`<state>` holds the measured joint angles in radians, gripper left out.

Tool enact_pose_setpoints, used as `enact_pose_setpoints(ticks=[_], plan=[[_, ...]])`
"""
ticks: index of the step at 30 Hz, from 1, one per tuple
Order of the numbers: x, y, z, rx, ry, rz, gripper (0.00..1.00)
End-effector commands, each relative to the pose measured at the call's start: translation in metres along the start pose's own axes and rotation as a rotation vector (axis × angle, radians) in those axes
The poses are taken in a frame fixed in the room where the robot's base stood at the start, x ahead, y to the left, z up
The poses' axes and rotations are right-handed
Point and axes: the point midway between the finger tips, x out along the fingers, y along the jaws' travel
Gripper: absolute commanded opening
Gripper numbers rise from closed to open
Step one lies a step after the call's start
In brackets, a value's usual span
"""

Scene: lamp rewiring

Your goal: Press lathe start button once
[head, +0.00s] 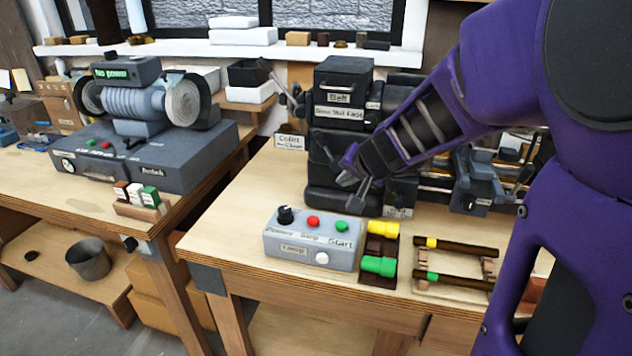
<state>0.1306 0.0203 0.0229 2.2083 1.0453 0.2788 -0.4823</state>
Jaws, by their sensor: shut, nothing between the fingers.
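A grey control box (290,246) sits near the front edge of the right workbench. Its sloped top carries a black knob (285,214), a red button (312,221) and a green button (341,226) with a label reading "Start" below it. A white round button (322,258) is on its front face beside a small label. The dark lathe (340,105) stands behind the box. My gripper (357,190) is shut and empty, pointing down above and behind the green button, apart from it. My purple arm hides part of the lathe.
Yellow and green pieces (379,265) lie right of the box, with a rack of dark rods (455,262) beyond. A grinder (140,108) stands on the left bench. A metal bucket (88,262) is on the low shelf. Bare bench top lies left of the box.

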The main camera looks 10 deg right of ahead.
Motion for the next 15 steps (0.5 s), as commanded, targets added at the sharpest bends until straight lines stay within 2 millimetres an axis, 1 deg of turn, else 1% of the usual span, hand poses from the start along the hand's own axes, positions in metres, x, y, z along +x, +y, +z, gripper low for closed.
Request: enact_pose_setpoints(ticks=[8, 15], plan=[[0.010, 0.008, 0.007, 0.000, 0.000, 0.001, 0.00], [0.033, 0.024, 0.024, 0.000, -0.001, 0.001, 0.00]])
